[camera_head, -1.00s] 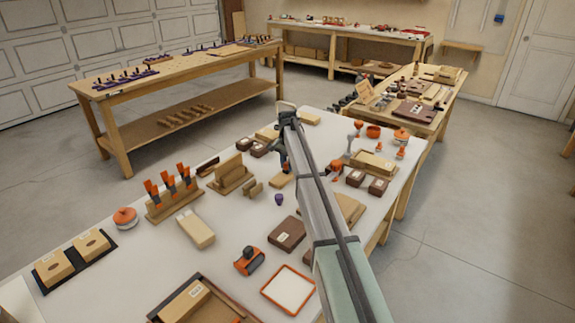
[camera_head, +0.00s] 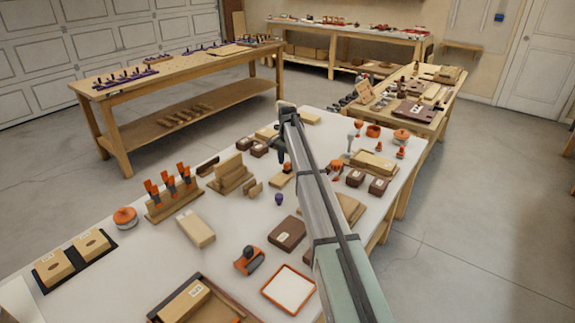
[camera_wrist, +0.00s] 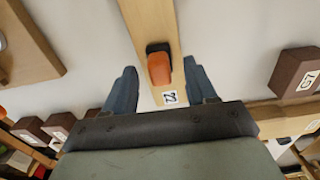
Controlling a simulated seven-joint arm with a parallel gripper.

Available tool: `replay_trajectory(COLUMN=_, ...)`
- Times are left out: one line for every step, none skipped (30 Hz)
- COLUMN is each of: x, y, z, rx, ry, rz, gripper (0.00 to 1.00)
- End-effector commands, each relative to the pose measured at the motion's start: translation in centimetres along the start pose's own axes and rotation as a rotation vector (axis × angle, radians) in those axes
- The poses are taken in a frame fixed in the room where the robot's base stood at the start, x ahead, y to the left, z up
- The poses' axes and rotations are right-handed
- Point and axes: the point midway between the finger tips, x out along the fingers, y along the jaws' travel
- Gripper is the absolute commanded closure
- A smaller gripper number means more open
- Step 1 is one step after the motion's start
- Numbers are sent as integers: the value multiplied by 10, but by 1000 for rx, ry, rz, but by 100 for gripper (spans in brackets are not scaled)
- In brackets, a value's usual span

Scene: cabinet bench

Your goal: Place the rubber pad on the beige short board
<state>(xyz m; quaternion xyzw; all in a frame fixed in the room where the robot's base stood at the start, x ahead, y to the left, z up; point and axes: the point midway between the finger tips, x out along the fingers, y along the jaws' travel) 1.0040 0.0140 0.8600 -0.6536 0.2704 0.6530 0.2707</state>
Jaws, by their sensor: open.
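A small orange and black block, apparently the rubber pad (camera_wrist: 159,68), rests on a beige board with a label, apparently the beige short board (camera_wrist: 150,25). The board also shows in the head view (camera_head: 279,182), with a small orange patch of the pad (camera_head: 287,167) at its far end. My gripper (camera_wrist: 160,74) is open, with one finger on each side of the pad and gaps between. In the head view my gripper (camera_head: 281,157) is just above the board's far end, partly hidden by my arm.
Dark brown blocks (camera_head: 287,233) and a beige upright holder (camera_head: 231,174) stand nearby. An orange-rimmed tray (camera_head: 289,289) is nearer the front. The white tabletop has clear room left of the brown block.

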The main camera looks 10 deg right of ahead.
Motion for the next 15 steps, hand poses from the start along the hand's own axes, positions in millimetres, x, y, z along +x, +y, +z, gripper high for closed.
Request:
replay_trajectory(x=-9, y=0, z=0, rx=0, ry=1, rz=-1, gripper=44)
replay_trajectory(x=-14, y=0, z=0, rx=0, ry=1, rz=-1, gripper=44)
replay_trajectory(x=-21, y=0, z=0, rx=0, ry=1, rz=-1, gripper=44)
replay_trajectory(x=-28, y=-1, z=-1, rx=0, ry=2, rz=-2, gripper=44)
replay_trajectory(x=-34, y=0, z=0, rx=0, ry=1, rz=-1, gripper=44)
replay_trajectory(x=-41, y=0, z=0, rx=0, ry=1, rz=-1, gripper=44)
replay_trajectory(x=-47, y=-1, z=-1, rx=0, ry=1, rz=-1, gripper=44)
replay_trajectory(x=-52, y=-1, z=-1, rx=0, ry=1, rz=-1, gripper=44)
replay_trajectory(x=-60, y=-1, z=-1, rx=0, ry=1, rz=-1, gripper=44)
replay_trajectory(x=-65, y=-1, z=-1, rx=0, ry=1, rz=-1, gripper=44)
replay_trajectory(x=-70, y=-1, z=-1, rx=0, ry=1, rz=-1, gripper=44)
replay_trajectory(x=-76, y=-1, z=0, rx=0, ry=0, rz=0, gripper=44)
replay_trajectory(x=-80, y=0, z=0, rx=0, ry=0, rz=-1, gripper=44)
replay_trajectory(x=-84, y=0, z=0, rx=0, ry=1, rz=-1, gripper=44)
replay_trajectory(x=-89, y=-1, z=0, rx=0, ry=1, rz=-1, gripper=44)
